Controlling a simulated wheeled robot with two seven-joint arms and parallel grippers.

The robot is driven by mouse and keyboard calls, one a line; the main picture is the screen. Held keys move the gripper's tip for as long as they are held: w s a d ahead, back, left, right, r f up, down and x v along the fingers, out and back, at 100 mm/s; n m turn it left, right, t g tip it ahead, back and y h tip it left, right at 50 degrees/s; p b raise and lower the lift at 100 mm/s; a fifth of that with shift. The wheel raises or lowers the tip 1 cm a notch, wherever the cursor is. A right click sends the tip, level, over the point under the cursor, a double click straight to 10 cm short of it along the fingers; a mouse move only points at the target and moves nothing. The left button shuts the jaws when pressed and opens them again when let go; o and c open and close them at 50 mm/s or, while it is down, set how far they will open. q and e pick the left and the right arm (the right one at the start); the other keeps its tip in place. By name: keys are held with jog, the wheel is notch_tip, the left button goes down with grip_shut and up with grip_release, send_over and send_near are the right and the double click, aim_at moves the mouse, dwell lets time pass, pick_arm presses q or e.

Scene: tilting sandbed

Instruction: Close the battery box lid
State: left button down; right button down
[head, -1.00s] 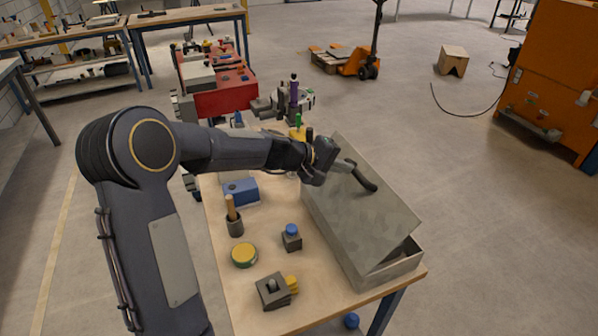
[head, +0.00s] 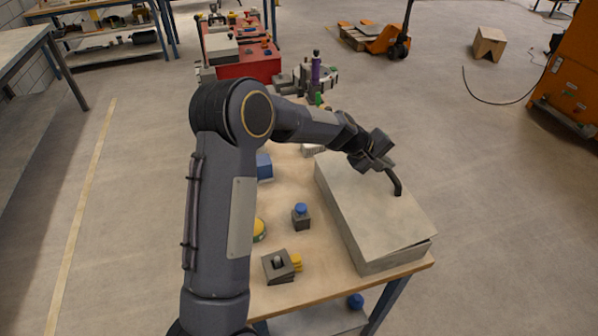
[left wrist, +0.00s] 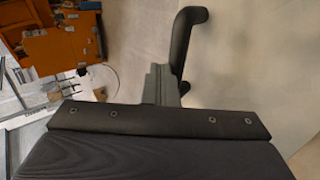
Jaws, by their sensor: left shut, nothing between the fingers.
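The battery box (head: 388,262) is a grey metal box at the right edge of the workbench. Its flat grey lid (head: 365,205) lies almost flat over it, with a thin dark gap at the near right corner. A dark curved handle (head: 394,182) stands on the lid; it also shows in the left wrist view (left wrist: 181,45). My left gripper (head: 380,163) is shut and empty, over the lid beside the handle. In the left wrist view its fingers (left wrist: 161,84) appear next to the handle; I cannot tell whether they touch. My right gripper is not in view.
On the workbench (head: 325,268), left of the box, are a blue-topped block (head: 301,216), a grey switch block (head: 278,266) and a blue box (head: 264,167). My left arm hides part of the bench. Open floor lies right of the bench.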

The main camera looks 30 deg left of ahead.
pick_arm(q)
jog(key=shift+w+d+f+b, duration=0.15)
jog(key=shift+w+f+b, duration=0.1)
jog(key=shift+f, duration=0.3)
jog(key=shift+w+d+f+b, duration=0.15)
jog(key=shift+w+d+f, duration=0.05)
jog(key=shift+f, duration=0.3)
jog(key=shift+w+d+f+b, duration=0.15)
jog(key=shift+w+f+b, duration=0.1)
jog(key=shift+f, duration=0.3)
jog(key=shift+r, duration=0.15)
